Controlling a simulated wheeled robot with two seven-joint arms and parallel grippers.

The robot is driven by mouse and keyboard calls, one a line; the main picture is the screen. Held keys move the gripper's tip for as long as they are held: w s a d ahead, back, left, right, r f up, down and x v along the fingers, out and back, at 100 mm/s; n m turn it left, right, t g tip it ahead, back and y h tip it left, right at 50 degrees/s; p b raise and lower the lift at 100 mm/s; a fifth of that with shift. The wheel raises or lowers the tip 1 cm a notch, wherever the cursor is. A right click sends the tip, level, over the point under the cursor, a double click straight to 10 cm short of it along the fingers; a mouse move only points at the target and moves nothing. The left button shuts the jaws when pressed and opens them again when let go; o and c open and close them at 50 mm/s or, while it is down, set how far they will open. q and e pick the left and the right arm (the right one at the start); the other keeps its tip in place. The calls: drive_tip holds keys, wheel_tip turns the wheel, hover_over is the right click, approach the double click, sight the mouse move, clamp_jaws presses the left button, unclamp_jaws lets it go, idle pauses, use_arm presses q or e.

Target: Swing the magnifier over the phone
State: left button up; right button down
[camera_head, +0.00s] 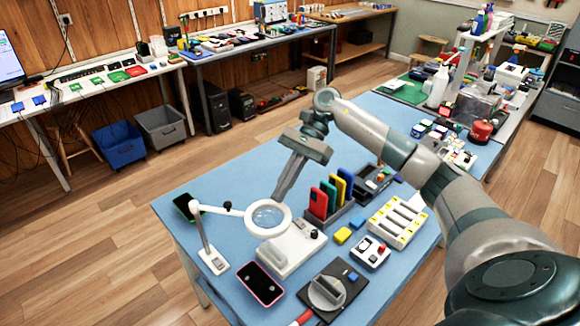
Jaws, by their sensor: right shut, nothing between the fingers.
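The magnifier (284,228) is a white ring with a clear lens. Its white arm runs left to a post on a small white base (214,262) on the blue table. The ring hangs over the far left part of a white device with a flat base (290,252). A dark phone with a pink-red rim (261,283) lies flat nearer the front, outside the ring. Another dark phone with a green rim (186,207) lies at the left table edge, partly behind the magnifier's arm. My right gripper (276,197) is shut and empty, pointing down at the ring's far rim; contact is unclear.
A rack of colored upright slabs (330,197) stands just right of the ring.

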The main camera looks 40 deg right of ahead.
sight(255, 225)
drive_tip(key=a, duration=0.1)
drive_tip(key=a+f+p, duration=0.1)
drive_tip(key=s+a+p, duration=0.1)
drive_tip(key=shift+a+f, duration=0.15)
drive_tip(key=shift+a, duration=0.1)
drive_tip(key=shift+s+a+f+p, duration=0.1)
drive_tip(key=shift+a+f+p, duration=0.05)
drive_tip(key=shift+a+p, duration=0.45)
drive_tip(key=shift+s+a+f+p, duration=0.1)
drive_tip(key=shift+a+p, duration=0.35)
drive_tip(key=shift+a, duration=0.15)
drive_tip(key=shift+f, duration=0.1)
